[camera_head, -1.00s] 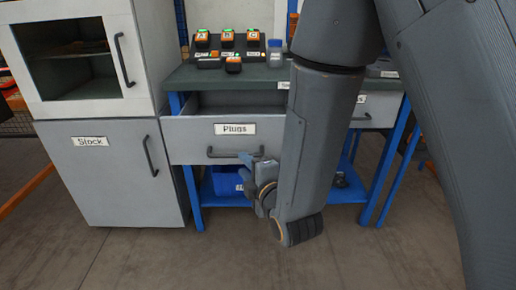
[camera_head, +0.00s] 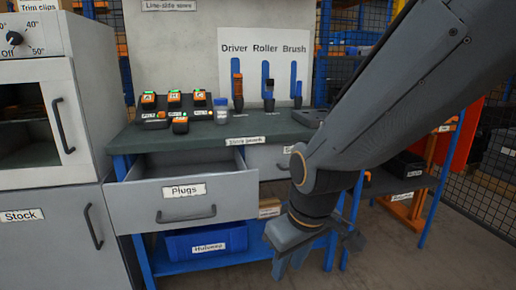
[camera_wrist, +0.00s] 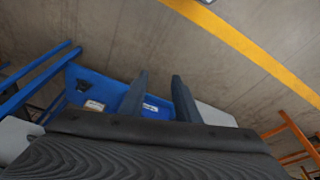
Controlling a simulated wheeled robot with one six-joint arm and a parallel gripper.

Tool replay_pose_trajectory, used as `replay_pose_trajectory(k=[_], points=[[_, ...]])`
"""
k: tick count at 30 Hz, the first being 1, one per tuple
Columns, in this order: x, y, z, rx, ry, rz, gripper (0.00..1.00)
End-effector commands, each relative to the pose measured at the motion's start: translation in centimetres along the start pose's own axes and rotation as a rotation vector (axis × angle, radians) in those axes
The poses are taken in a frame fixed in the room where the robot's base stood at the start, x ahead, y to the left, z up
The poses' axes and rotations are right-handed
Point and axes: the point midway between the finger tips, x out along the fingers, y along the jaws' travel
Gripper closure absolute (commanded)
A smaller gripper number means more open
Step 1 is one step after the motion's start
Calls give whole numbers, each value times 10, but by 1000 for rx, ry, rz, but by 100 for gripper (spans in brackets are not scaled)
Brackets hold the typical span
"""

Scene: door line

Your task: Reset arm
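My arm reaches in from the right in the head view and bends down at its wrist. My gripper (camera_head: 290,262) hangs in front of the workbench, right of the drawer labelled Plugs (camera_head: 120,207). In the wrist view my gripper (camera_wrist: 158,88) shows two dark fingers spread apart with nothing between them. It is clear of the drawer handle (camera_head: 187,216). The Plugs drawer is pulled out, and the visible part of its inside looks empty.
The bench top (camera_head: 215,134) holds battery packs on a charger (camera_head: 172,104) and a clear tub (camera_head: 221,111). A blue bin (camera_head: 185,245) sits on the shelf below. A Stock cabinet (camera_head: 45,245) stands left, a side shelf (camera_head: 400,184) right. Floor is open at lower right.

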Motion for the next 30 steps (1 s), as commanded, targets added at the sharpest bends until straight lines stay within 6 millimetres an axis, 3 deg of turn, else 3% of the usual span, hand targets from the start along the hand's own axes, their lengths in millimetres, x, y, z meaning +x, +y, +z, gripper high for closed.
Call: replay_pose_trajectory(k=[11, 23, 30], points=[[-52, -6, 75, 321, -234, -35, 71], [-84, 16, 76, 391, -242, -9, 71], [-117, 38, 81, 462, -248, 14, 71]])
